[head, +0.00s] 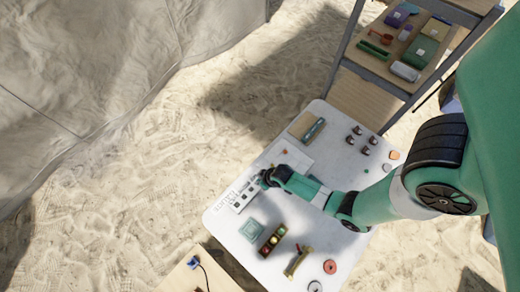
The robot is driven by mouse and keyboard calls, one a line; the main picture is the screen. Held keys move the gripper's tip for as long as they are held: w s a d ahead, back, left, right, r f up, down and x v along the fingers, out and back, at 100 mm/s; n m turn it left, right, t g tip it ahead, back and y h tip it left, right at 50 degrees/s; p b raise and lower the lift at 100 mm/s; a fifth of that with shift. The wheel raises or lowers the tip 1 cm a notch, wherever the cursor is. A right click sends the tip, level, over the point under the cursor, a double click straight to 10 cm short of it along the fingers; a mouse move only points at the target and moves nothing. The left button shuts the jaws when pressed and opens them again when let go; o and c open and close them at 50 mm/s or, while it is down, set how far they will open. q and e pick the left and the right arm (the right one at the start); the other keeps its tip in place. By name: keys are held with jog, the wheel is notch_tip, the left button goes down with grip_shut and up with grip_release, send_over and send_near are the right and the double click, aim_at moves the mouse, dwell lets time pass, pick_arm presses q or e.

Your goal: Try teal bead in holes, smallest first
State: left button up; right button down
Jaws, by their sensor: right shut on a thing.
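A white plate with a row of small dark holes (240,196) lies near the left edge of the white table (222,222). My right gripper (264,181) is at the plate's upper right end, low over the table. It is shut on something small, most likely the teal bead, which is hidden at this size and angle. I cannot tell whether the gripper touches the plate or which hole is nearest. My left gripper is not in view.
A teal square dish (251,230), a dark tray with coloured pieces (272,240) and a brass object (297,262) stand in front. A red ring (330,267) lies nearby. Several brown pieces (364,151) and a wooden tray (302,124) are behind. A shelf (366,98) stands at back right.

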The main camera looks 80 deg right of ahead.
dwell(0.8)
jog(key=shift+c, duration=1.4)
grip_release()
notch_tip(320, 180, up, 6)
jog(key=p, duration=0.6)
